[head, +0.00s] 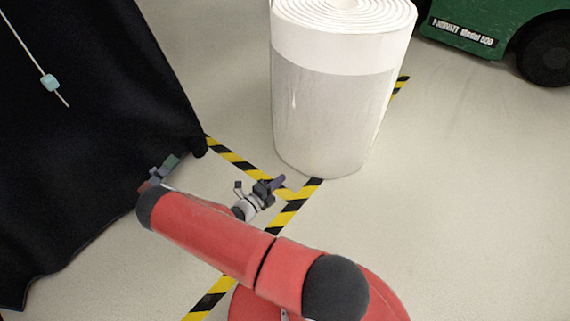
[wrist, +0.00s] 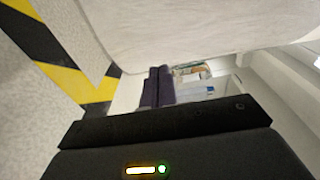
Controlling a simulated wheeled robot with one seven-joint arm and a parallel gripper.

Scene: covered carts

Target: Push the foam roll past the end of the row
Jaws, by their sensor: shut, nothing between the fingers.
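The white foam roll (head: 330,95) stands upright on the floor in the head view, its lower part wrapped in a greyish film. Its pale side (wrist: 180,35) fills the top of the wrist view. My gripper (head: 279,183) is low in front of the roll's base, near its lower left edge. Its dark purple fingers (wrist: 157,88) are shut together with nothing between them. I cannot tell whether the fingertips touch the roll.
A black-draped cart (head: 90,130) stands at the left, with a pale blue tag on a cord (head: 49,82). Yellow-black floor tape (head: 235,158) runs between cart and roll. A green machine (head: 480,25) with a black wheel stands at the upper right. The floor right of the roll is clear.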

